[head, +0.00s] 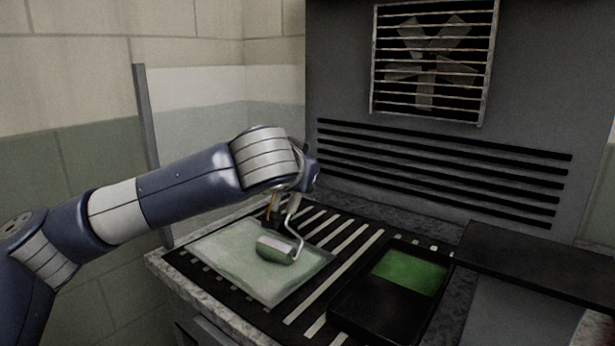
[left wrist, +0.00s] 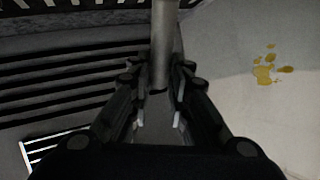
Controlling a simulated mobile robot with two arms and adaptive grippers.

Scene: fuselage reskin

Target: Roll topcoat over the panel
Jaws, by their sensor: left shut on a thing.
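A pale green flat panel (head: 225,260) lies on the slatted bench top in the head view. A paint roller (head: 277,249) with a greenish sleeve and a bent wire frame is over the panel, and its sleeve appears to touch it. My left gripper (head: 272,212) is above the panel, partly hidden by my wrist. In the left wrist view my left gripper (left wrist: 158,112) is shut on the roller's grey handle (left wrist: 163,45). A black paint tray (head: 372,311) with green paint (head: 410,271) stands right of the panel. My right gripper is not in view.
A dark vent wall with a caged fan (head: 432,60) rises behind the bench. A grey upright post (head: 150,150) stands at the left corner. A dark raised ledge (head: 540,262) is at the right. Yellow spots (left wrist: 268,68) show on a pale surface in the left wrist view.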

